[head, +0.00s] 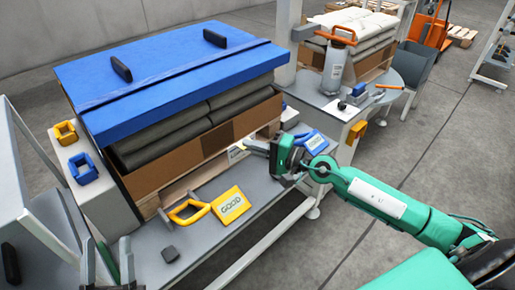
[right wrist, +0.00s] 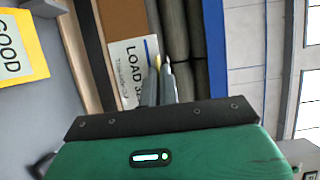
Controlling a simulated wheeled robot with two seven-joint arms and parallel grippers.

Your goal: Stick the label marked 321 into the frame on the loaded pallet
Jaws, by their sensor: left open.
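The loaded pallet holds a brown cardboard tray (head: 165,178) with grey sacks under a blue lid (head: 165,75). A darker brown patch (head: 218,138) on the tray's side looks like the frame; I cannot make out its edges. The white label (head: 237,153) is close to the tray's side, and in the right wrist view the label (right wrist: 127,72) reads "LOAD 32", its end hidden by my fingers. My right gripper (head: 257,147), also in the wrist view (right wrist: 160,75), is shut on the label's edge. My left gripper (head: 107,262) is open and empty at the lower left.
A blue paddle (head: 314,141) lies beyond my right gripper. Yellow and blue clips (head: 65,132) stand left.

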